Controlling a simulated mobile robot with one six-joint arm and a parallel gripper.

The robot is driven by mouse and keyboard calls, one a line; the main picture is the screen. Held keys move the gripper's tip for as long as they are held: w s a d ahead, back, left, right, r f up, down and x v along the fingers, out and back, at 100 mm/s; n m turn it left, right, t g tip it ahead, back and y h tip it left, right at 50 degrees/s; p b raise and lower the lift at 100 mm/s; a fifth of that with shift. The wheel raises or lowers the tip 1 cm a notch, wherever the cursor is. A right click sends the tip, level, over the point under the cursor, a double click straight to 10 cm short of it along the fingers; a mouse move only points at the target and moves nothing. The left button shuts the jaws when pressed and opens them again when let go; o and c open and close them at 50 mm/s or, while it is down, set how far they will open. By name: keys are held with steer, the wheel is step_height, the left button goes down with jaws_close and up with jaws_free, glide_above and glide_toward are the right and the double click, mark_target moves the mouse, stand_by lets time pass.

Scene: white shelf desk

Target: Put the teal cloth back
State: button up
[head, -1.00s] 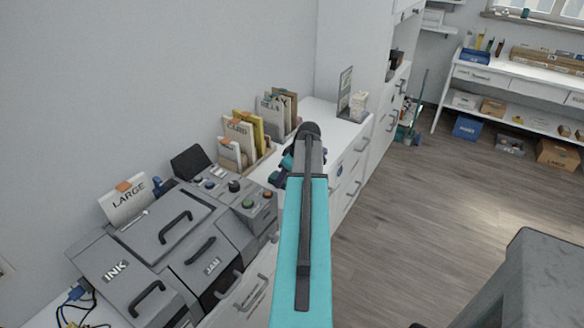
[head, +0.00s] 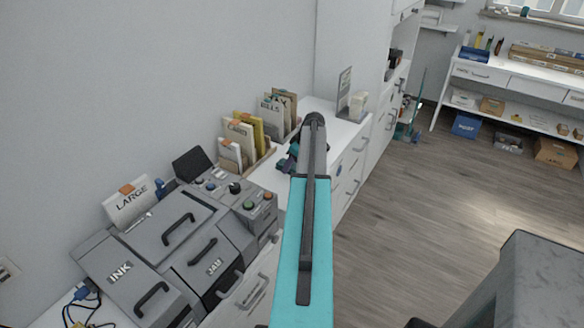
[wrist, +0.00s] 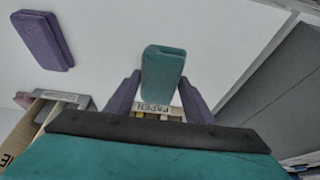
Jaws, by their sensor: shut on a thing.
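The teal cloth (wrist: 163,75) is a folded, block-like piece between the two purple fingers of my gripper (wrist: 160,88) in the wrist view. My gripper is shut on it, over the white desk top. In the head view, my arm hides much of the gripper; only small teal and purple parts show left of the arm's far end, and I cannot separate cloth from fingers there. A purple folded cloth (wrist: 45,42) lies on the white surface to the left in the wrist view.
Card and file holders (head: 243,138) stand along the wall. The grey printer-like machine (head: 175,245) fills the near left. A sign stand (head: 344,92) is farther back on the white desk (head: 318,112). A box labelled PAPER (wrist: 155,107) shows behind my fingers.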

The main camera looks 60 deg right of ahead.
mark_target(292, 168)
steer(key=shift+w+d+f, duration=0.1)
steer(key=shift+w+d, duration=0.1)
steer(key=shift+d, duration=0.5)
steer(key=shift+f, duration=0.1)
steer(key=shift+f+p, duration=0.95)
steer(key=shift+f, duration=0.7)
steer(key=shift+f, duration=0.15)
steer(key=o, duration=1)
steer(key=shift+c, duration=0.2)
steer(key=shift+r, duration=0.25)
steer(key=shift+b+v, duration=1.45)
steer(key=shift+v, duration=4.5)
